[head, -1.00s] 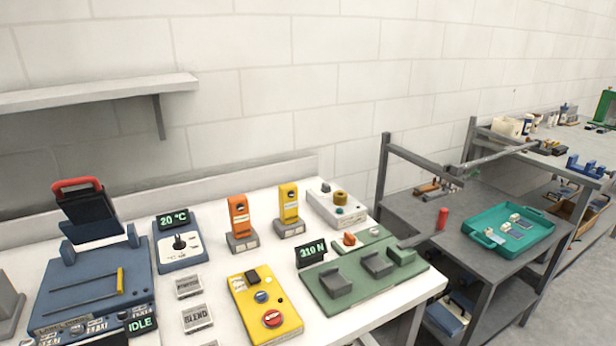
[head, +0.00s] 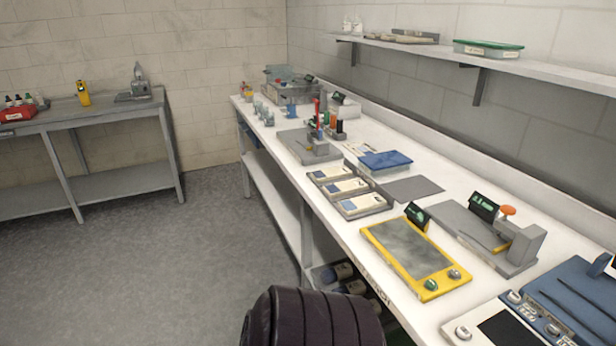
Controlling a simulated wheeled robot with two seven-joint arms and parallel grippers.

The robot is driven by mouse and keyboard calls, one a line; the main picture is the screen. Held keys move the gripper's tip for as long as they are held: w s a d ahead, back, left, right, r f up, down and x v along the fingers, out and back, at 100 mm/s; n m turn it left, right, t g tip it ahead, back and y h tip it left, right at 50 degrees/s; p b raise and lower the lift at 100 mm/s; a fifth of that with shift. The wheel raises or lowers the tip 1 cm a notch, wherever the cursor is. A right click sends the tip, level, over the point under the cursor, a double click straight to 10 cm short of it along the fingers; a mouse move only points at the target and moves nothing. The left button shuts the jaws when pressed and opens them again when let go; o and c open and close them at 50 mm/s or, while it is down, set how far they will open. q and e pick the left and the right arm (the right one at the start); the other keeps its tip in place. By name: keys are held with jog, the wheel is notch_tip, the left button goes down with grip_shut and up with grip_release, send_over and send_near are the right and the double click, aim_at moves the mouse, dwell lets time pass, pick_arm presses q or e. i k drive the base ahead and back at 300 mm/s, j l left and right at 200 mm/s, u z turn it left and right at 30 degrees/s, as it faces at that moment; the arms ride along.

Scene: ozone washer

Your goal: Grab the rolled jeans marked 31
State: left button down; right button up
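I see no rolled jeans and no mark 31 in the head view. Neither of my grippers is in view.
A long white bench (head: 330,225) runs from front right to the back wall. It holds a yellow-framed device (head: 412,250), a blue-lidded box (head: 385,161) and several small instruments. A shelf (head: 540,70) hangs above. A grey table (head: 95,110) stands left. The grey floor (head: 190,270) between is clear.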

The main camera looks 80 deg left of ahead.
aim_at(337, 273)
jog(key=u, duration=2.5)
jog(key=i+j+z, duration=0.1)
jog(key=i+j, duration=0.15)
jog(key=i+j+z, duration=0.1)
jog(key=j, duration=0.3)
jog(key=i+j+z, duration=0.1)
jog(key=i+j, duration=0.2)
jog(key=i+j+z, duration=0.1)
jog(key=j, duration=0.3)
jog(key=i+j+z, duration=0.1)
jog(key=i+j, duration=0.2)
jog(key=j, duration=0.1)
